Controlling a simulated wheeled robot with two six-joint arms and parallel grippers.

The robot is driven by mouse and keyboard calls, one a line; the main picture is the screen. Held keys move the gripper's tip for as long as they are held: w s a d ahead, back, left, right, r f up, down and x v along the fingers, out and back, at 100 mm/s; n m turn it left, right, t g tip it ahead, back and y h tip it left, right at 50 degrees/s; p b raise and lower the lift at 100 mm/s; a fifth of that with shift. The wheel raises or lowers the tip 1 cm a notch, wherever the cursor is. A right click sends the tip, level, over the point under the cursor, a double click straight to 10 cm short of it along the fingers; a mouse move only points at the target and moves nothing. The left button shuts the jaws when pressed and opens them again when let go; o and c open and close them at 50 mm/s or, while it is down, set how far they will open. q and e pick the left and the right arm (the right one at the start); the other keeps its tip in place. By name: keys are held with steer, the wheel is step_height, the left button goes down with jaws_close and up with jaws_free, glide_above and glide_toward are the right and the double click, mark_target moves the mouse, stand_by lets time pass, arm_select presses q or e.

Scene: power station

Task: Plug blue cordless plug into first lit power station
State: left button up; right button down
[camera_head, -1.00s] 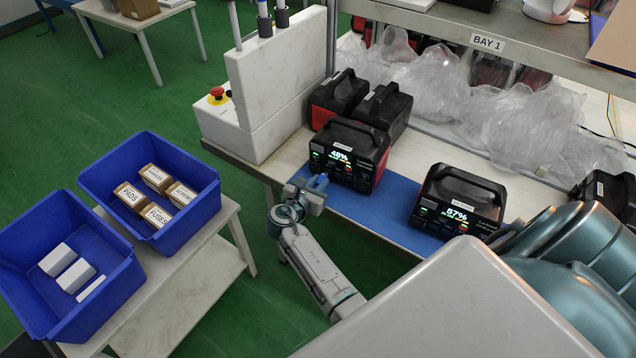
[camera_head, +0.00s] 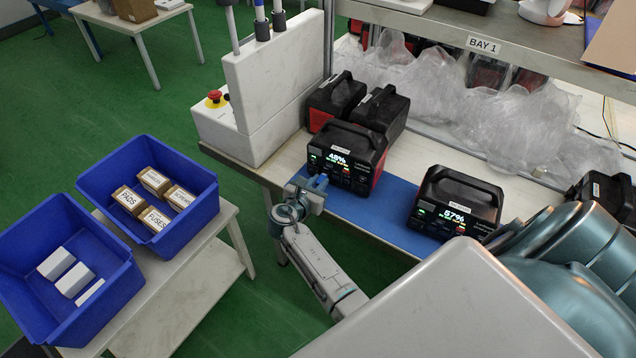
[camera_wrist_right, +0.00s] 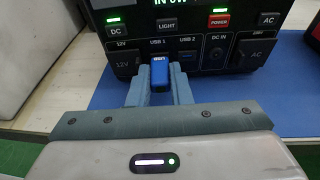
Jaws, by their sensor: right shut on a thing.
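The first lit power station (camera_head: 347,157), black and red with a screen reading about 48%, stands on a blue mat at the left of the bench. My right gripper (camera_head: 314,191) is at its front face. In the right wrist view my right gripper (camera_wrist_right: 159,88) is shut on the blue cordless plug (camera_wrist_right: 159,73), which is lined up at the USB 1 position and covers that port. The plug is close against the panel; I cannot tell how deep it sits. USB 2 (camera_wrist_right: 188,57) shows free beside it. My left gripper is not in view.
A second lit power station (camera_head: 458,204), reading 57%, stands to the right on the blue mat (camera_head: 390,208). Unlit stations (camera_head: 381,112) stand behind. A white box with a red emergency button (camera_head: 214,97) is at the left. Blue bins (camera_head: 66,262) sit on a side table.

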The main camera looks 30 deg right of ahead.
steer(key=shift+w+d, duration=0.1)
steer(key=shift+d, duration=0.1)
steer(key=c, duration=1.2)
jaws_free()
steer(key=shift+r, duration=0.1)
steer(key=shift+c, duration=0.2)
steer(key=shift+s+a+r+p, duration=0.2)
steer(key=shift+a+p, duration=0.3)
steer(key=p+v, duration=0.4)
steer(key=v, duration=0.5)
steer(key=shift+s+a, duration=0.25)
steer(key=shift+a, duration=0.05)
steer(key=shift+f, duration=0.1)
